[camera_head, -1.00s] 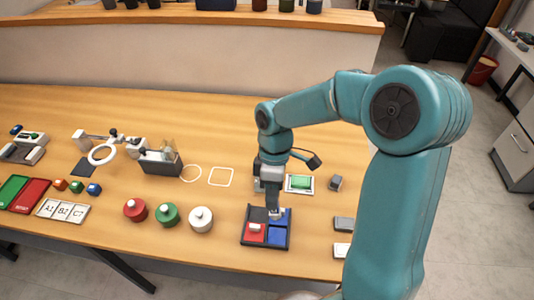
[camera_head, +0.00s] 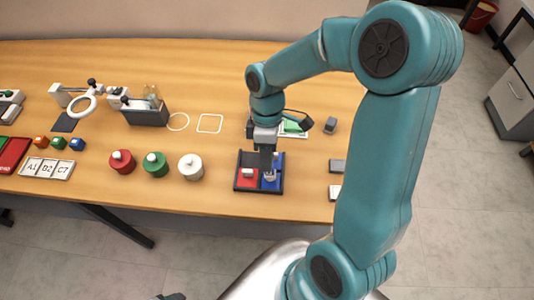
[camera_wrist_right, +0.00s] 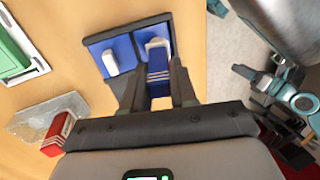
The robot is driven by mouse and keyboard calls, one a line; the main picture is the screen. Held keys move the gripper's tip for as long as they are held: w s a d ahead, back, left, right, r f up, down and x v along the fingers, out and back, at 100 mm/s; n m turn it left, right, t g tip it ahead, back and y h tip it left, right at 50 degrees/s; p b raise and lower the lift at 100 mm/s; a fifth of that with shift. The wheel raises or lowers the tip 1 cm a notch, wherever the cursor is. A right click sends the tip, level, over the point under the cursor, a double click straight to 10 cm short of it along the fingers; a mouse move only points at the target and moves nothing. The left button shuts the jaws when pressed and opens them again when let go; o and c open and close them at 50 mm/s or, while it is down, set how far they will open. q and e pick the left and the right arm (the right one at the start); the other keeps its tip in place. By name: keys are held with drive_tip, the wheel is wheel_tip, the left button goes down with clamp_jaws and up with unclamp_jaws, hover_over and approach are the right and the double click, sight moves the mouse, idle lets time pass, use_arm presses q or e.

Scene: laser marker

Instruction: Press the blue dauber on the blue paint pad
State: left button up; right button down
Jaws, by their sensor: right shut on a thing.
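A dark tray (camera_head: 236,186) holds a red section with a white-topped piece at its front left and blue sections on the right. My right gripper (camera_head: 269,172) points down over the front right blue pad (camera_head: 277,184). It is shut on the blue dauber, whose pale part (camera_head: 270,177) shows at the fingertips. In the right wrist view the blue dauber (camera_wrist_right: 158,76) sits between the fingers (camera_wrist_right: 158,90), over or at a blue section of the tray. Whether it touches the pad is hidden. My left gripper is not in view.
Red (camera_head: 122,162), green (camera_head: 155,165) and white (camera_head: 190,167) round pots stand left of the tray. A green pad (camera_head: 293,126) lies behind it. Grey blocks (camera_head: 337,166) lie to its right. Bare table lies between the pots and the tray.

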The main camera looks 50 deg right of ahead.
drive_tip(key=shift+f+b, duration=0.55)
drive_tip(key=shift+f, duration=0.2)
idle(1.8)
drive_tip(key=shift+r+p, duration=0.7)
drive_tip(key=shift+r, duration=0.15)
wheel_tip(320, 180, up, 6)
drive_tip(key=p, duration=0.4)
drive_tip(key=shift+f, duration=0.3)
